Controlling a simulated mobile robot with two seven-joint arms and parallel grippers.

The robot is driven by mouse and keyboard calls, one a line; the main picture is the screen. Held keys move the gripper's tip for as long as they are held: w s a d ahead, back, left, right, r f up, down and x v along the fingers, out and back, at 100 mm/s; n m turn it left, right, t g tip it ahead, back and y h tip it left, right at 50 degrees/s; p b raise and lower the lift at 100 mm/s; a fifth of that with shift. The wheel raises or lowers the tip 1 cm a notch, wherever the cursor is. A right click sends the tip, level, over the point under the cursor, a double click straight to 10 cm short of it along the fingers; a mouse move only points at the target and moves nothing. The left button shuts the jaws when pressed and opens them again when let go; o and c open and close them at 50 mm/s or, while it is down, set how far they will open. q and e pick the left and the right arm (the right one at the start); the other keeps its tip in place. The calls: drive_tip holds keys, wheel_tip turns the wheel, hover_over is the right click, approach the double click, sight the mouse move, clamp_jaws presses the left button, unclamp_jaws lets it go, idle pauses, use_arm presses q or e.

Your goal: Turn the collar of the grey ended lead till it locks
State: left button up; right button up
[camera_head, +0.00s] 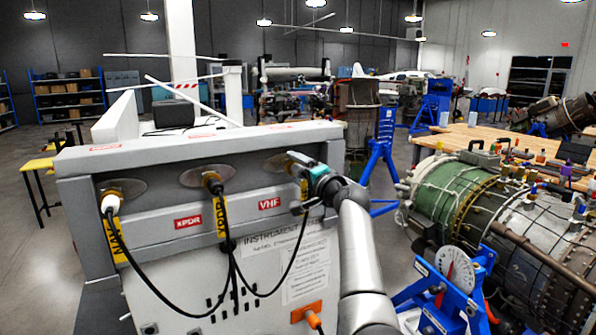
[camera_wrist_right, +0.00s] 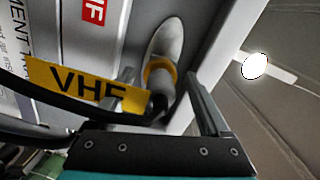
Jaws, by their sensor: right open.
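The grey ended lead (camera_wrist_right: 163,82) sits at the right-hand socket of the grey instrument panel, with a yellow ring (camera_wrist_right: 160,68) at the socket. Its yellow VHF tag (camera_wrist_right: 78,85) and black cable hang beside it in the right wrist view. My right gripper (camera_wrist_right: 163,88) is open, with one finger on each side of the grey end; I cannot tell whether either finger touches it. In the head view my right gripper (camera_head: 300,176) covers much of this lead end. My left gripper is not in view.
A white ended lead (camera_head: 109,203) and a black ended lead (camera_head: 212,181) sit at the left and middle sockets. Their cables loop down the panel front (camera_head: 150,240). A turbine (camera_head: 480,215) on a blue stand (camera_head: 450,295) is to the right.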

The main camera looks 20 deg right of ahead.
drive_tip(key=shift+s, duration=0.1)
drive_tip(key=s+d+b, duration=0.1)
drive_tip(key=s+b, duration=0.2)
drive_tip(key=s, duration=1.2)
drive_tip(key=shift+d, duration=0.1)
idle(0.4)
